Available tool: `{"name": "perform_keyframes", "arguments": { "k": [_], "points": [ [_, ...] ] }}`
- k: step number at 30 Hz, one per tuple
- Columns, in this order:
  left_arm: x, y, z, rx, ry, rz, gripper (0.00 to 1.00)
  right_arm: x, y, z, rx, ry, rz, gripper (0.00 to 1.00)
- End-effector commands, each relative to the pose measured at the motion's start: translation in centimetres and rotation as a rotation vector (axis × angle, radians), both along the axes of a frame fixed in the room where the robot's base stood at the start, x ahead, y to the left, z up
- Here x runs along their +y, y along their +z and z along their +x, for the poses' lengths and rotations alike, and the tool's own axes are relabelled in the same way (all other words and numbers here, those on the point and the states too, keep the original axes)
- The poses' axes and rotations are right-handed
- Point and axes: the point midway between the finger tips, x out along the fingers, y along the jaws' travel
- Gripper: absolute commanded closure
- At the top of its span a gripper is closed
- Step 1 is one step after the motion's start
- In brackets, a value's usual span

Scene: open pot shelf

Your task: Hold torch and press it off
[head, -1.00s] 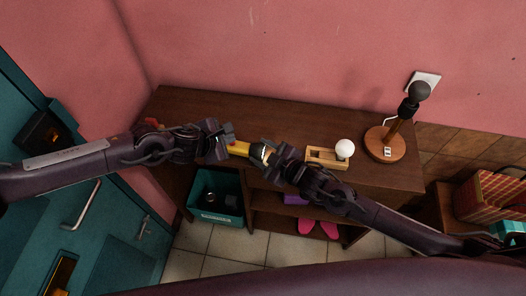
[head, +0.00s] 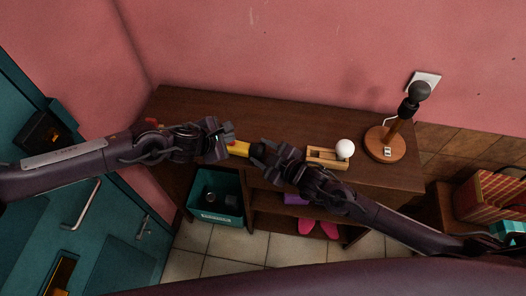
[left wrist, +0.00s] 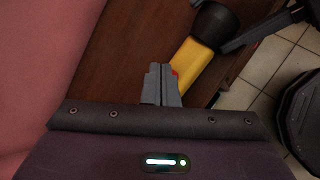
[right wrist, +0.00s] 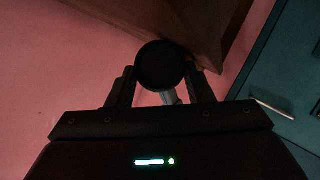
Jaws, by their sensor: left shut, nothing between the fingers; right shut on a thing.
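The torch has a yellow body (head: 239,149) and a black head. My right gripper (head: 257,153) is shut on the torch and holds it above the dark wooden shelf top. In the right wrist view the round black head (right wrist: 160,62) sits between the fingers of my right gripper (right wrist: 160,80). My left gripper (head: 226,143) is shut and empty, with its tips at the yellow body. In the left wrist view the tips of my left gripper (left wrist: 162,72) are beside a red button (left wrist: 175,73), which they partly hide. I cannot tell whether they touch it.
The shelf top (head: 290,121) is mostly clear behind the torch. A wooden block with a white ball (head: 345,148) and a lamp on a round wooden base (head: 386,144) stand to the right. A teal bin (head: 216,208) and pink shoes (head: 318,228) are below.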

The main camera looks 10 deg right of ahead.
Motion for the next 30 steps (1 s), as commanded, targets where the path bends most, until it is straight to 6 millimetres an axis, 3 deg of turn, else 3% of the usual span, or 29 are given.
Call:
{"name": "perform_keyframes", "arguments": {
  "k": [11,24,30],
  "points": [
    [0.0,0.6,0.1,-0.001,0.002,-0.001,1.00,0.0,0.0,0.0,-0.001,0.000,0.001,0.82],
    [0.0,5.0,0.1,-0.003,0.001,-0.002,1.00,0.0,0.0,0.0,-0.001,-0.001,0.000,0.82],
    [0.0,6.1,0.0,-0.001,0.001,0.000,1.00,0.0,0.0,0.0,-0.001,0.000,0.001,0.82]
  ]
}}
